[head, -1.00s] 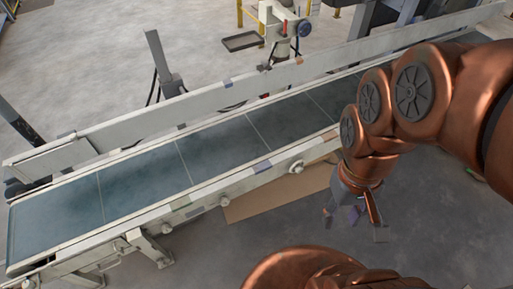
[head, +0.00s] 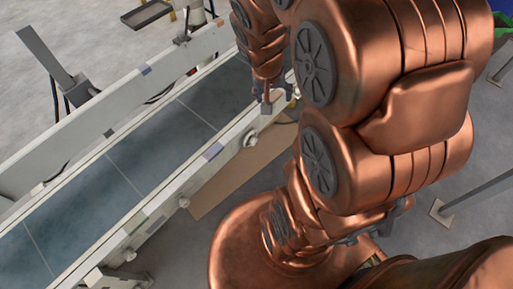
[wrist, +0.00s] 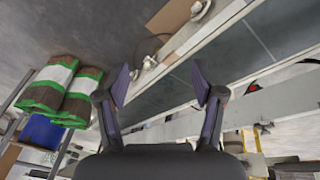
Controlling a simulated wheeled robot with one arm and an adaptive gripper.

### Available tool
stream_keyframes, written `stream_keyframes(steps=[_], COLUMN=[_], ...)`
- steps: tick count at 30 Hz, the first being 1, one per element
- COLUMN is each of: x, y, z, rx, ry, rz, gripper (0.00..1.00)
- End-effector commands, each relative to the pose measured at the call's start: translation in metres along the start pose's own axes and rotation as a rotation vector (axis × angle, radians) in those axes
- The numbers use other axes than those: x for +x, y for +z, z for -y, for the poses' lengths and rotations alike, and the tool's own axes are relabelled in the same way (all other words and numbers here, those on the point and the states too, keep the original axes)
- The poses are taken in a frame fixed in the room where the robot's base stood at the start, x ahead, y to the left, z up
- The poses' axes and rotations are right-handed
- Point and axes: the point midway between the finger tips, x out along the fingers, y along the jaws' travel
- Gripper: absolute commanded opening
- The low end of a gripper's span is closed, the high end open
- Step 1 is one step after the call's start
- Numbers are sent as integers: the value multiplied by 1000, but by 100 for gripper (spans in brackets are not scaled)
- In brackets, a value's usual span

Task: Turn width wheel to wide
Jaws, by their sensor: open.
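My gripper (head: 277,98) points down at the near side rail of the conveyor in the head view. In the wrist view its two fingers (wrist: 163,78) are spread apart with nothing held. A dark round wheel with a pale hub (wrist: 150,62) shows on the rail side between and beyond the fingertips, apart from them as far as I can tell. In the head view my gripper and arm largely hide that spot. A larger pale round knob (head: 250,140) sits on the rail to the left; I cannot read any width marking.
The conveyor belt (head: 140,155) runs diagonally, with a raised far side wall (head: 105,115). A brown flat sheet (head: 225,180) lies on the floor below the rail. Green, white and brown sacks (wrist: 72,95) are stacked at left in the wrist view.

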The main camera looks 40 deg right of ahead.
Motion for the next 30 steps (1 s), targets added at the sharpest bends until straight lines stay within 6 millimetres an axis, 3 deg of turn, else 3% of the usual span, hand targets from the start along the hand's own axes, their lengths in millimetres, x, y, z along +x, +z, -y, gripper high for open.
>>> stream_keyframes(steps=[1, 9, 15, 22, 30], x=[30, 140, 223, 315, 406], y=[-10, -64, -85, -86, -64], z=[-3, -11, -11, -2, 18], rx=[52, 308, 493, 717, 1015], ry=[2, -74, -190, -374, -638], rz=[-16, -120, -147, -111, 29], gripper=[68, 68, 68, 68, 68])
